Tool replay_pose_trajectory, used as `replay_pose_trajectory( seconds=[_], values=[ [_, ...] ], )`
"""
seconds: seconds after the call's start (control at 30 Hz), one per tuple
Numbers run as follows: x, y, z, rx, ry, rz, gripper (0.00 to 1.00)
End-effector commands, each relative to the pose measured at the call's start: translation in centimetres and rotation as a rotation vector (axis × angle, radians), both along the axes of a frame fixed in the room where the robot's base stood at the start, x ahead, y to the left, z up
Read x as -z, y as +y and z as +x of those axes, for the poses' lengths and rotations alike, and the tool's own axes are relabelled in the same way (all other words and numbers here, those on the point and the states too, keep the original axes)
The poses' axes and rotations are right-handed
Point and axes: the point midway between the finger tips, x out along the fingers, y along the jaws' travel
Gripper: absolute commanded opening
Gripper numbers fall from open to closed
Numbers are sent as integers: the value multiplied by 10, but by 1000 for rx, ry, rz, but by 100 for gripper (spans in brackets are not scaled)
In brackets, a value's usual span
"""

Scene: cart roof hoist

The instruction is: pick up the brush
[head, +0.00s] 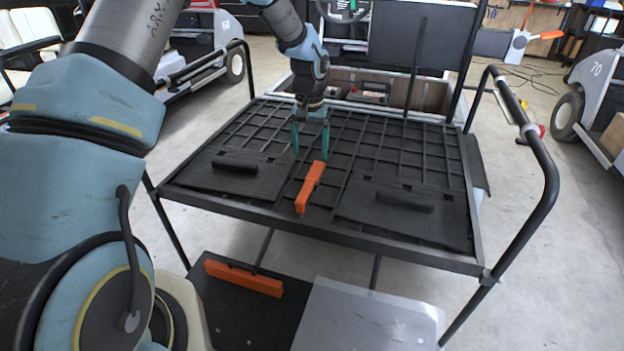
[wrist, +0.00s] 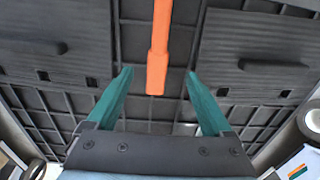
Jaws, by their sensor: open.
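A long orange object (head: 311,187), which looks like the brush, lies on the black gridded rack. It has a narrow end and a wider end, and it also shows in the wrist view (wrist: 158,60). My gripper (head: 310,153) has two teal fingers and is open and empty. It points down over the rack, just behind the orange object in the head view. In the wrist view the orange object's near end reaches between the fingertips (wrist: 158,74), with a gap on both sides. No bristles are visible.
Black ribbed panels with dark handles (head: 234,163) (head: 405,200) lie either side on the rack (head: 330,232). Black side rails (head: 545,160) rise at its edges. A second orange bar (head: 243,278) lies below, beside a grey panel (head: 368,318). Carts stand behind.

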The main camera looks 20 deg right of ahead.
Motion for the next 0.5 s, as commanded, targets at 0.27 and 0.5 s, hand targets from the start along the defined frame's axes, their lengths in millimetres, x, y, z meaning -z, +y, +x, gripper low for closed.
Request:
replay_pose_trajectory(
  seconds=[0.27, 0.5],
  values=[
    [34, -7, -2, 8, 6, 4, 85],
    [58, -7, -1, 8, 3, 1, 85]
  ],
)
